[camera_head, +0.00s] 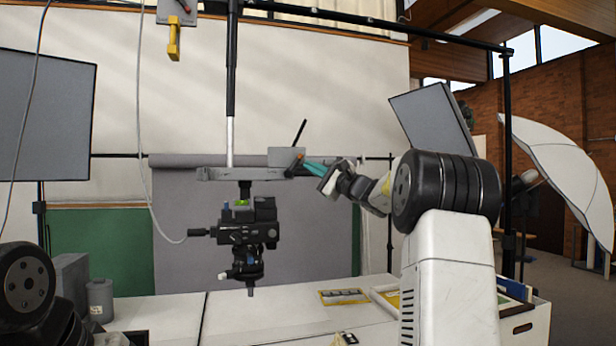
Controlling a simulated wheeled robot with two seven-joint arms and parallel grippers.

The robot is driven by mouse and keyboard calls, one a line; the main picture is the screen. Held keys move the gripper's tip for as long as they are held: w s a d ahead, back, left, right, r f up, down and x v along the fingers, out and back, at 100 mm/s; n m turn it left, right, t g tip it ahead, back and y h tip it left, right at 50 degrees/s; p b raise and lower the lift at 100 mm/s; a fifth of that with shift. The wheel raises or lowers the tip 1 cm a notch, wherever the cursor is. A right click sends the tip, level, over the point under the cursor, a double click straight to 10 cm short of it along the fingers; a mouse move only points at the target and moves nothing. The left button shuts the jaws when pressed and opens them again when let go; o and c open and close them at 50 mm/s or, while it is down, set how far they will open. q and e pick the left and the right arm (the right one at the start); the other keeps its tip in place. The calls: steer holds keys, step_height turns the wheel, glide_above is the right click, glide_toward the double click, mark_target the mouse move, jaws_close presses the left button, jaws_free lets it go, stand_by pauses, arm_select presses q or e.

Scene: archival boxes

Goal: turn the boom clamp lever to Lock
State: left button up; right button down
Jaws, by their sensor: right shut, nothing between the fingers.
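The boom clamp (287,156) is a grey block with a plate on the horizontal boom bar (235,174). A thin black lever (300,131) stands up from it, tilted to the right. A small orange-brown part (294,164) sits at the bar's right end. My right gripper (308,166), with teal fingers, reaches in from the right and is shut with nothing held. Its tips are at the orange-brown part, below the black lever; I cannot tell whether they touch. Lock markings are too small to read. My left gripper is not in view; only its arm shows at lower left.
A black camera and mount (248,236) hang below the bar. A vertical pole (231,90) rises above it. A cable (141,130) hangs at left. The white table (260,312) holds papers, a grey cylinder (100,299) and a tray (520,322). A white umbrella (565,165) stands right.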

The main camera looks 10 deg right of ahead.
mark_target(300, 159)
steer(key=shift+w+a+r, duration=0.1)
steer(key=shift+a+r, duration=0.2)
steer(key=shift+a, duration=0.1)
steer(key=shift+a+r+n+g, duration=0.15)
steer(key=shift+r+n+g, duration=0.15)
steer(key=shift+n, duration=0.4)
steer(key=n+g, duration=0.1)
steer(key=r+n, duration=0.1)
steer(key=shift+a+r+n+g, duration=0.1)
steer(key=shift+a+n+g, duration=0.2)
steer(key=shift+a+g, duration=0.1)
steer(key=n, duration=0.1)
steer(key=a+r+n+g, duration=0.1)
steer(key=shift+a+n, duration=0.1)
steer(key=shift+n, duration=0.2)
steer(key=shift+a+r+n+g+h, duration=0.35)
steer(key=shift+a+n+g+h, duration=0.4)
steer(key=shift+n, duration=0.25)
steer(key=a+n+h, duration=0.1)
steer(key=n+g, duration=0.1)
steer(key=shift+a+r+n+h, duration=0.15)
steer(key=shift+a+n+h, duration=0.15)
steer(key=shift+a+h, duration=0.05)
steer(key=shift+a, duration=0.4)
steer(key=shift+s, duration=0.2)
